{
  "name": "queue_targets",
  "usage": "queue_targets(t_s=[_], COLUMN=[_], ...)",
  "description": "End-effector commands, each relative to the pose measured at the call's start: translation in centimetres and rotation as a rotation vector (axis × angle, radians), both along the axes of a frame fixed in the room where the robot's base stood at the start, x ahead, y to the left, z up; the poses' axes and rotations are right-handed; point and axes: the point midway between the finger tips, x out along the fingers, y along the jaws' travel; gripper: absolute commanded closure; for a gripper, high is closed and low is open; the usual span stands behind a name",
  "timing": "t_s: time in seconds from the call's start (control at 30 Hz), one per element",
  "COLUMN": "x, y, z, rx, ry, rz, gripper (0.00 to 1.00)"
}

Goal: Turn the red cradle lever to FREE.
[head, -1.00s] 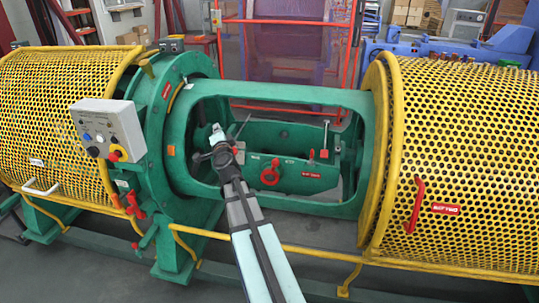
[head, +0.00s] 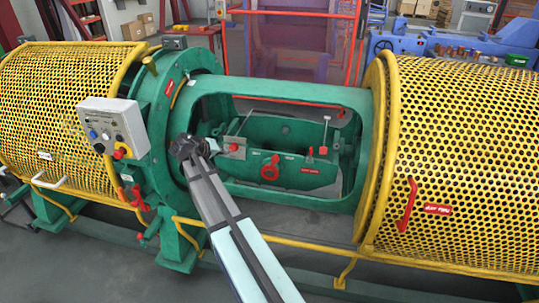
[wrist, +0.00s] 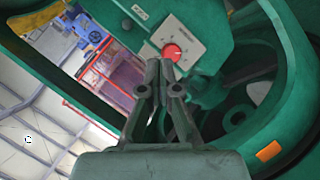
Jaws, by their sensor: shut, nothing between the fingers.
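My gripper (head: 184,146) is shut and empty at the left side of the green frame's opening. In the wrist view its fingertips (wrist: 166,72) are together, just below a light plate with a round red knob (wrist: 172,52); I cannot tell whether they touch the plate. The head view also shows this knob (head: 234,147), right of my gripper. A red lever with a rounded body (head: 269,168) sits on the front of the green cradle (head: 300,180), apart from and right of my gripper. Small labels lie around it, too small to read.
The green frame (head: 290,88) surrounds the cradle opening. Yellow perforated guards (head: 450,140) stand at both sides. A grey control box (head: 112,125) is at the left. A yellow rail (head: 300,254) runs along the front. A red-handled rod (head: 324,140) rises from the cradle.

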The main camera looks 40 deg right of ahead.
Motion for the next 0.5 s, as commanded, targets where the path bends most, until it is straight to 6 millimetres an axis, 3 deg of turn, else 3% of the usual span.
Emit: queue_targets(t_s=[0.1, 0.23, 0.5], x=[-2.9, -5.3, -6.1], y=[-2.2, -3.2, -4.6], z=[2.1, 3.6, 2.9], rx=[-0.136, -0.216, -0.211], ry=[0.071, 0.106, 0.105], rz=[-0.133, -0.241, -0.284], gripper=[1.0, 1.0, 1.0])
